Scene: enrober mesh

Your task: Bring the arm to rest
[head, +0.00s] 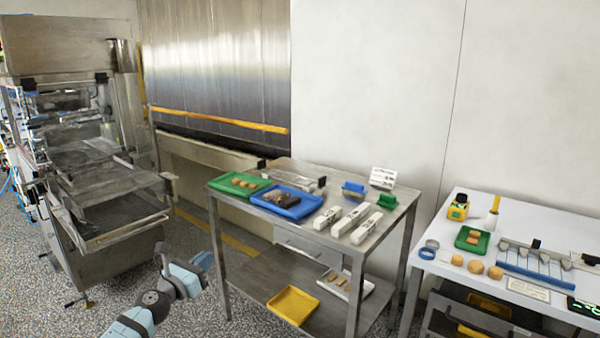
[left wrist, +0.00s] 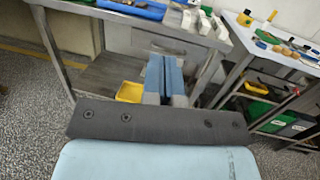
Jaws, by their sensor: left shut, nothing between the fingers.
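My left arm comes in at the lower left of the head view. Its gripper (head: 203,262) is in front of the left leg of the steel table (head: 330,255), above the speckled floor, and holds nothing. In the left wrist view the two blue-grey fingers (left wrist: 164,78) lie side by side and are shut. The steel table stands beyond them in that view, with its lower shelf behind the fingers. I cannot tell whether the gripper touches the table. My right gripper is not in view.
A green tray (head: 232,188), a blue tray (head: 312,205) and white boxes stand on the steel table. A yellow tray (head: 293,306) is on its lower shelf. A white table (head: 440,238) is at the right, the enrober machine (head: 100,190) at the left. Floor between machine and table is open.

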